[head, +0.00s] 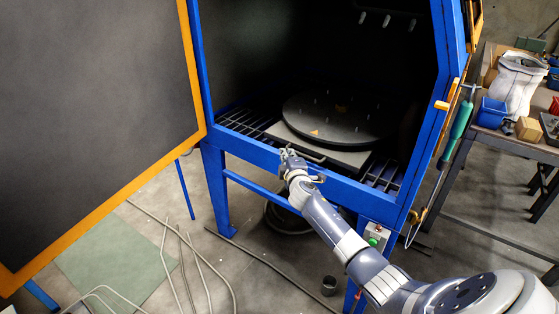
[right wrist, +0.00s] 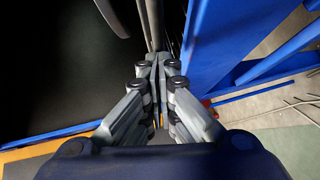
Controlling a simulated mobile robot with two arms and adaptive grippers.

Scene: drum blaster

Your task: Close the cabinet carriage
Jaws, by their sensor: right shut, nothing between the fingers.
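The cabinet carriage is a flat grey plate (head: 346,158) bearing a dark round turntable (head: 335,120). It sits inside the open blue cabinet (head: 255,153), over the slatted floor, with its front edge near the front beam. A thin curved handle (head: 312,158) is at the plate's front. My right gripper (head: 286,153) is at the front beam, close to the left end of the handle. In the right wrist view its fingers (right wrist: 158,62) are together with nothing held. Whether they touch the handle or carriage is unclear. My left gripper is out of view.
The large dark door (head: 95,100) with an orange edge stands open at left. A green-handled tool (head: 458,123) hangs at the cabinet's right side. A workbench (head: 515,140) with a blue bin (head: 491,113) stands farther right. Thin rods (head: 190,265) lie on the floor.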

